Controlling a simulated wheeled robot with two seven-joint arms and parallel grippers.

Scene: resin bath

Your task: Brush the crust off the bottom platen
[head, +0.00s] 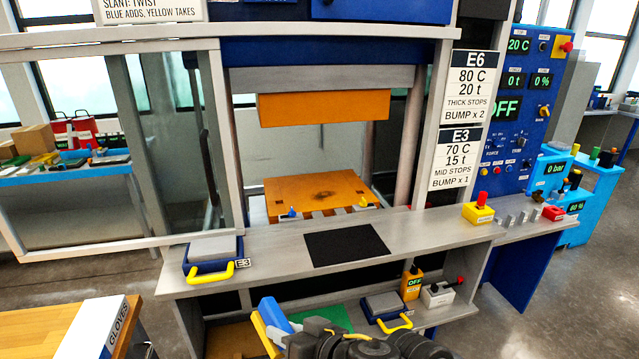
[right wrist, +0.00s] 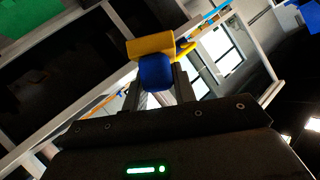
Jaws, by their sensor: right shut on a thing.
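The bottom platen (head: 290,190) is an orange-brown plate inside the open press, with a darker brown patch (head: 325,194) near its middle. The top platen (head: 322,107) hangs well above it, with a clear gap between. My right gripper (head: 290,335) is low in front of the bench, below and short of the platen. It is shut on a brush with a blue handle (head: 273,314) and a yellow head. In the right wrist view the fingers (right wrist: 158,92) grip the blue part, and the yellow head (right wrist: 150,46) sits beyond them. My left gripper is out of view.
The grey bench ledge (head: 440,232) runs before the press, with a dark mat (head: 346,246) and a yellow-handled blue mould (head: 209,258) on it. A lower shelf holds another mould (head: 384,308) and an orange box (head: 411,284). The glass guard (head: 100,150) stands left of the opening.

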